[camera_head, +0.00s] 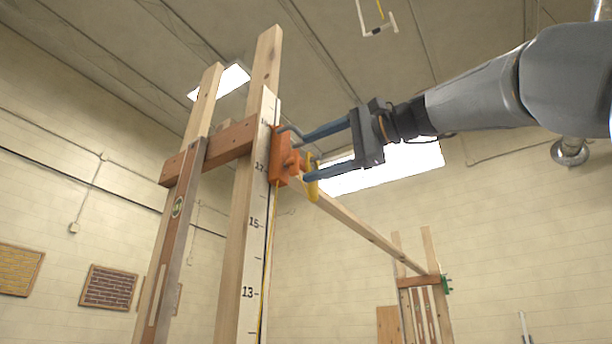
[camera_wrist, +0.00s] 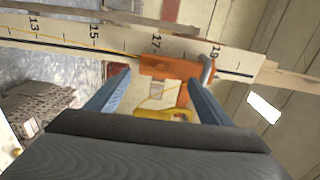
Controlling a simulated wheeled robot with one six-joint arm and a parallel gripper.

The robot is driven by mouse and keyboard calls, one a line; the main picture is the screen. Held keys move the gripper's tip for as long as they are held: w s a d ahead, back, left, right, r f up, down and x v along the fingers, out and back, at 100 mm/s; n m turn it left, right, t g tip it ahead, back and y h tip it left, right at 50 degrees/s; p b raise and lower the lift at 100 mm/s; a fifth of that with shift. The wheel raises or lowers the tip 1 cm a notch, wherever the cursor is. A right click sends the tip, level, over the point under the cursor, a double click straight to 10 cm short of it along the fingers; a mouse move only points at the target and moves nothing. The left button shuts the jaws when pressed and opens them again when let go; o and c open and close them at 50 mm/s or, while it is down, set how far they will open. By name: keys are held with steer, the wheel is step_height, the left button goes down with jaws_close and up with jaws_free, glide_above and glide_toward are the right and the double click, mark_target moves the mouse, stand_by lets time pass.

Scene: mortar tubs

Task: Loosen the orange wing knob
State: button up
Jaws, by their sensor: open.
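An orange clamp block (camera_head: 279,163) sits on the upright board marked with numbers, near the 17. The orange wing knob (camera_head: 296,163) sticks out from its right side. My gripper (camera_head: 296,155) reaches in from the right with its two blue fingers apart, one above the knob and one below it. In the wrist view the orange clamp (camera_wrist: 165,67) lies just beyond the open fingers (camera_wrist: 160,78). The knob's outline is hard to separate from the clamp there. I cannot tell whether either finger touches it.
A yellow hook-like part (camera_head: 313,182) hangs close to the lower finger. The numbered board (camera_head: 249,244) stands against wooden uprights with a crosspiece (camera_head: 228,143). A long wooden rail (camera_head: 365,231) runs to a far post frame (camera_head: 432,282). Open space lies below my arm.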

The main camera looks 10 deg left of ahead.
steer(key=b+v, duration=0.1)
steer(key=v, duration=0.3)
steer(key=shift+s+d, duration=0.15)
steer(key=shift+d, duration=0.25)
